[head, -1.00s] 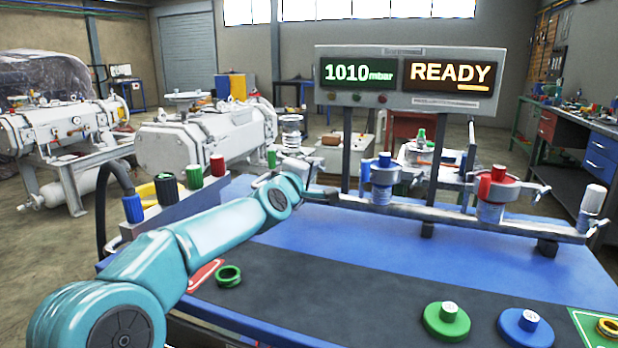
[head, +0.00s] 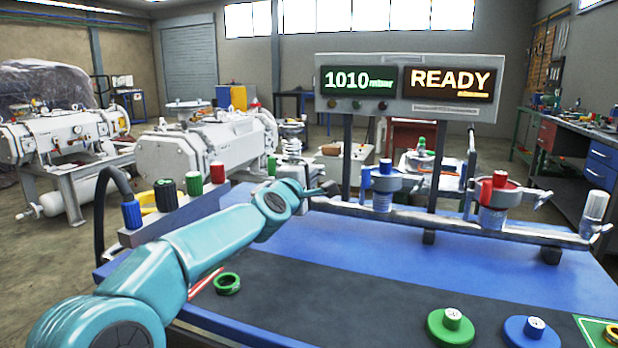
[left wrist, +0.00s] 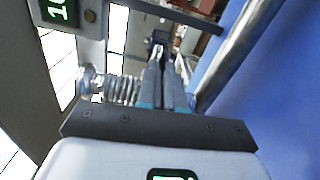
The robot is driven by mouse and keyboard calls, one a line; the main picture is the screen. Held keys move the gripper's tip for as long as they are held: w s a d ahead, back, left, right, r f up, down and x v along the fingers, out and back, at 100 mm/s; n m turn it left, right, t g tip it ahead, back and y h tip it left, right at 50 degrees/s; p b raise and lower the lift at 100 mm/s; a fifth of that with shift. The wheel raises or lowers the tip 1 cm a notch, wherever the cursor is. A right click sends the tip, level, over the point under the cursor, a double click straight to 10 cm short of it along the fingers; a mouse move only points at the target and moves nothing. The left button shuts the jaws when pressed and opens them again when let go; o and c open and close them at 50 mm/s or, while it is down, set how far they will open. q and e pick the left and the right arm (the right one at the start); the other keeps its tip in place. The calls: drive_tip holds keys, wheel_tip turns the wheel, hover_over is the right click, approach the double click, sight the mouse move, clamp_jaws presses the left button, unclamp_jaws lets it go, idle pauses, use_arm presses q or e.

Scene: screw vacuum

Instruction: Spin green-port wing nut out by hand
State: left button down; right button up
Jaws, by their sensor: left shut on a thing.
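The green port shows as a ribbed metal bellows fitting (head: 291,147) at the left end of the pipe manifold, partly behind my left arm. In the left wrist view the bellows (left wrist: 118,88) stands just left of my fingers. My left gripper (head: 326,189) is at the manifold's left end, beside this port. In the left wrist view the left gripper (left wrist: 168,82) has its long fingers close together. A small bright metal piece, seemingly the wing nut (left wrist: 181,60), shows at the fingertips. Its wings and thread are mostly hidden. My right gripper is not in view.
The manifold pipe (head: 470,222) carries a blue-capped port (head: 383,180) and a red-capped port (head: 497,190). A display (head: 410,88) reads 1010 mbar and READY above. A green ring (head: 227,284), a green disc (head: 451,328) and a blue disc (head: 528,331) lie on the dark mat.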

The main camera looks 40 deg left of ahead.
use_arm(q)
drive_tip(key=shift+a+r, duration=0.1)
drive_tip(key=shift+r, duration=0.2)
drive_tip(key=c, duration=1.3)
unclamp_jaws()
drive_tip(key=shift+f, duration=0.15)
drive_tip(key=shift+f, duration=0.1)
drive_tip(key=b+v, duration=0.1)
drive_tip(key=v, duration=1.5)
drive_tip(key=shift+f, duration=0.1)
